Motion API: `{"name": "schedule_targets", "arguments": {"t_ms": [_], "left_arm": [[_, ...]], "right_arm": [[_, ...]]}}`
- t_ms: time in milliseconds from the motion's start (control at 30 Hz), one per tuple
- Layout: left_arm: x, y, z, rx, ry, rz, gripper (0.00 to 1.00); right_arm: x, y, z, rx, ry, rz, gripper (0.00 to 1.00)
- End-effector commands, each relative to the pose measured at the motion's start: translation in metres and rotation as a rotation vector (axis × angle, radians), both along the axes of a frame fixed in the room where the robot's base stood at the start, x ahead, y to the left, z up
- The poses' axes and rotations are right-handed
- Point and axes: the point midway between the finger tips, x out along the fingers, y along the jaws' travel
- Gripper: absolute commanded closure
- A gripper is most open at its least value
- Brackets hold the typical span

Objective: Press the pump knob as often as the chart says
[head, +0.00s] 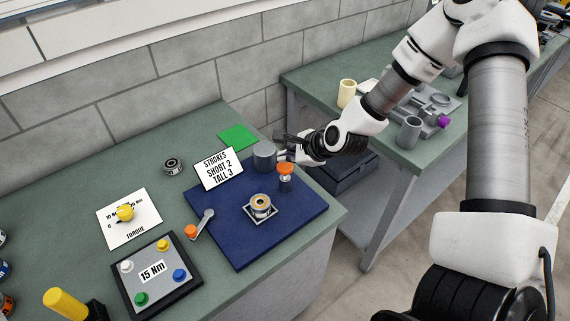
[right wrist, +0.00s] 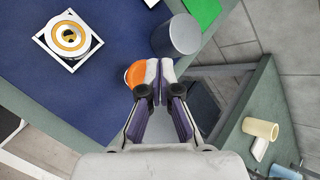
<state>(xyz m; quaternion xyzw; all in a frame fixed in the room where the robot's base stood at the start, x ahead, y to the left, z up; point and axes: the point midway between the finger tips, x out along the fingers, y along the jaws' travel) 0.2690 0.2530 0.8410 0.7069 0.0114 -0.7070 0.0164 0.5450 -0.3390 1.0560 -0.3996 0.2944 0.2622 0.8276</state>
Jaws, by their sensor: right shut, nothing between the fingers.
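The chart (head: 217,168) is a white card reading "STROKES SHORT 2 TALL 3". The orange pump knob (head: 285,168) stands upright on a short post at the right side of the blue mat (head: 240,240). In the right wrist view the knob (right wrist: 132,75) is partly covered by my fingers. My right gripper (head: 281,153) is shut and empty, its tips close by the knob; I cannot tell if they touch it. The fingertips also show in the right wrist view (right wrist: 160,68). A ringed spool (head: 261,203) sits on a square white-edged plate on the mat. My left gripper is not in view.
A grey cylinder (head: 264,156) stands right beside the knob and gripper. A lever with an orange end (head: 191,231) lies at the mat's left. A button box (head: 153,271) reads "15 Nm". A green sheet (head: 237,137) lies behind. A second bench (head: 310,78) stands at right.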

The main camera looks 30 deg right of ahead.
Motion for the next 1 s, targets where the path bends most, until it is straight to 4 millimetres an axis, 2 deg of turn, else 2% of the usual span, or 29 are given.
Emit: {"name": "schedule_targets", "arguments": {"t_ms": [533,1000], "left_arm": [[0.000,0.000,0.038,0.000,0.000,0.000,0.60],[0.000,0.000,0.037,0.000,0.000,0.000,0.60]], "right_arm": [[0.000,0.000,0.050,0.000,-0.001,0.000,1.00],[0.000,0.000,0.050,0.000,0.000,0.000,1.00]]}}
